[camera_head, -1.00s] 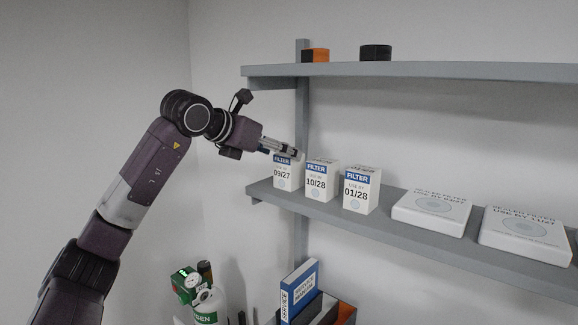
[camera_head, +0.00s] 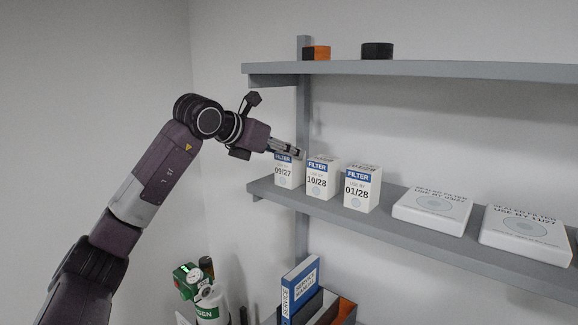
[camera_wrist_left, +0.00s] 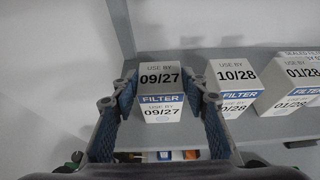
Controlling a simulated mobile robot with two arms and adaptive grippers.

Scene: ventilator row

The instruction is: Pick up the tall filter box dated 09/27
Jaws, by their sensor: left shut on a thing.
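The tall white and blue filter box dated 09/27 (camera_head: 284,175) stands upright at the left end of the lower shelf, first in a row of three. My left gripper (camera_head: 288,152) is at its top and shut on it. In the left wrist view the box (camera_wrist_left: 161,76) lies between the two blue-padded fingers of the gripper (camera_wrist_left: 160,92), and its date shows on the top and front. The box's base appears to be on the shelf. My right gripper is not in view.
The 10/28 box (camera_head: 317,181) stands close to the right, then the 01/28 box (camera_head: 357,192). Two flat sealed filter boxes (camera_head: 432,211) lie further right on the lower shelf (camera_head: 400,232). The upper shelf (camera_head: 420,69) runs above. A blue-white service binder (camera_head: 301,287) and a gas cylinder (camera_head: 210,306) are below.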

